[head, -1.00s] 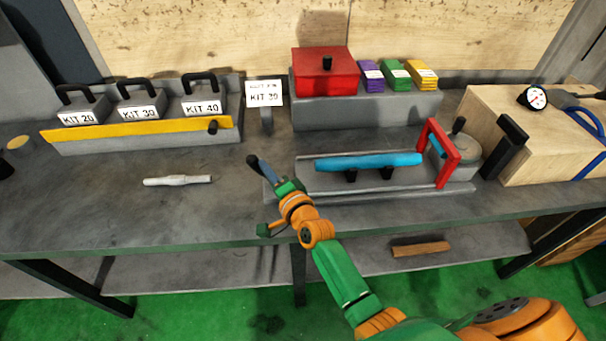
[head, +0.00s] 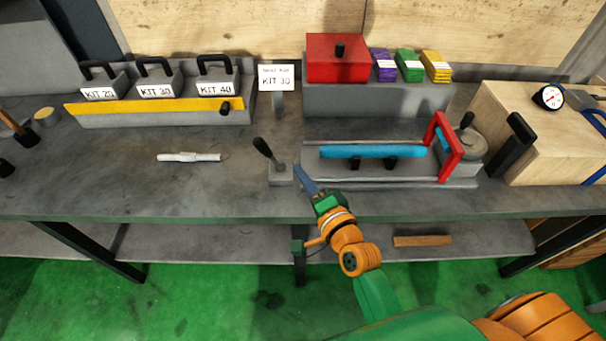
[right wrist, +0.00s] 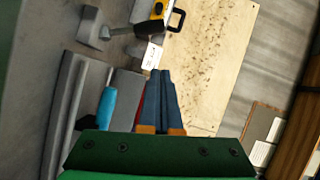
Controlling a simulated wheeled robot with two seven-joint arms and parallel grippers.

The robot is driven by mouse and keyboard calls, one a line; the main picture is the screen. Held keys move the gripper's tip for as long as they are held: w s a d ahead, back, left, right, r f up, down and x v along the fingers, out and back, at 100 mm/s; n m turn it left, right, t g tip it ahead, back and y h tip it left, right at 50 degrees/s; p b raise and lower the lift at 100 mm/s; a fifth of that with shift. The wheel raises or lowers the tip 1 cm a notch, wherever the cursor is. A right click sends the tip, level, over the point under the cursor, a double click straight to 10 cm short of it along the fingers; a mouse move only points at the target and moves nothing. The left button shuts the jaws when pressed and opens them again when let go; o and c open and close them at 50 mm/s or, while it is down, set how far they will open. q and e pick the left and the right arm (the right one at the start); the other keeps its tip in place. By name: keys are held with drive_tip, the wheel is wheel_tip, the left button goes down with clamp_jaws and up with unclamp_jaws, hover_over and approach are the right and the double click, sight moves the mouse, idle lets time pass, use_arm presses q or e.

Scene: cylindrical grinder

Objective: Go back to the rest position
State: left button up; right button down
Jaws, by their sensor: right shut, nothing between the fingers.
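My right gripper (head: 304,178) is shut and empty, above the front part of the bench. It is just right of a small grey block with a black lever (head: 264,150) and left of the blue bar (head: 373,151). In the right wrist view the closed fingers (right wrist: 159,78) point towards the wooden back panel, with nothing between them. My left gripper does not show in the head view.
The grey bench (head: 130,190) carries a white rod (head: 189,157), kit weights on a yellow-fronted stand (head: 150,108), a red box (head: 338,60), a red frame (head: 445,147) and a wooden box with a gauge (head: 500,105). The bench's front left is clear.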

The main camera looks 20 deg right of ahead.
idle(0.4)
drive_tip(key=s+d+f+n+g+h, duration=0.1)
drive_tip(key=s+d+f+n+g, duration=0.1)
drive_tip(key=s+f+n+g, duration=0.4)
drive_tip(key=s+d+f+n+g+h, duration=0.1)
drive_tip(key=s+f+n+g, duration=0.2)
drive_tip(key=s, duration=0.5)
drive_tip(key=s+d+f+n+g+h, duration=0.1)
drive_tip(key=s+d+f+n+g, duration=0.2)
drive_tip(key=s+n, duration=0.35)
wheel_tip(320, 180, down, 16)
drive_tip(key=s+g, duration=0.2)
drive_tip(key=s, duration=0.1)
drive_tip(key=s+d+f+g, duration=0.1)
drive_tip(key=s+f, duration=1)
drive_tip(key=s, duration=0.1)
drive_tip(key=shift+d+g, duration=0.15)
drive_tip(key=shift+g, duration=0.15)
